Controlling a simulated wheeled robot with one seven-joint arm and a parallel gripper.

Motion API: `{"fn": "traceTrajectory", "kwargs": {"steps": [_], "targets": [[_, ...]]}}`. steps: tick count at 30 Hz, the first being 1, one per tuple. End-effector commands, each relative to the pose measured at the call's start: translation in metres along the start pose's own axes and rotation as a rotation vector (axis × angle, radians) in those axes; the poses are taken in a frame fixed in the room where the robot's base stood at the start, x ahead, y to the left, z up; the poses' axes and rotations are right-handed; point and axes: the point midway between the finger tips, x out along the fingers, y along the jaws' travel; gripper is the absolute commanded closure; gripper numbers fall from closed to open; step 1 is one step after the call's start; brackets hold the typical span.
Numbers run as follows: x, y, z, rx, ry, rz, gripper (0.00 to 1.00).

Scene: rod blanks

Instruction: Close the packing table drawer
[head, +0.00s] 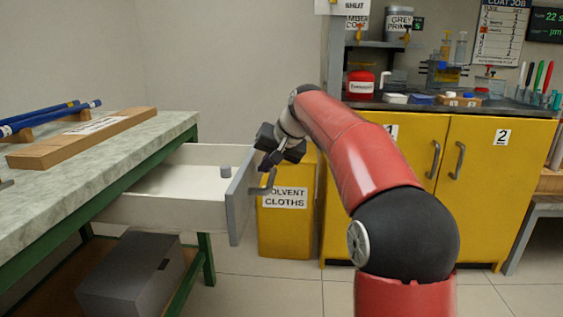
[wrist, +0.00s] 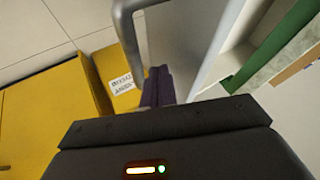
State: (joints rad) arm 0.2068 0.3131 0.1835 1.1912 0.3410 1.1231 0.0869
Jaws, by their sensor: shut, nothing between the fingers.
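The packing table drawer (head: 165,212) stands pulled out from under the table, its white interior showing. The grey front panel (head: 238,207) carries a bar handle (head: 264,187); the handle also shows in the wrist view (wrist: 124,28). My gripper (head: 266,166) is at the outer side of the front panel, close by the handle. Its dark fingers (wrist: 157,86) are together and hold nothing. In the wrist view they lie beside the handle and the front panel (wrist: 182,50); I cannot tell whether they touch either.
The packing table (head: 120,165) has a marble-like top with a wooden board (head: 85,138) and blue rods (head: 50,115). A grey box (head: 130,275) sits below. A yellow solvent cloths bin (head: 285,232) stands behind the handle. Yellow cabinets (head: 490,185) are to the right.

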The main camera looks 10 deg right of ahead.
Motion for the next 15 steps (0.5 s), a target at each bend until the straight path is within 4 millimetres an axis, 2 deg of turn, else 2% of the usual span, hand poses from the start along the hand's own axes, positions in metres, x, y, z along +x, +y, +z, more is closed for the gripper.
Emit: {"fn": "traceTrajectory", "kwargs": {"steps": [5,15], "targets": [[0.0049,-0.0087,0.0001,0.001,-0.001,0.000,1.00],[0.0050,-0.0095,0.0000,0.002,0.000,0.000,1.00]]}}
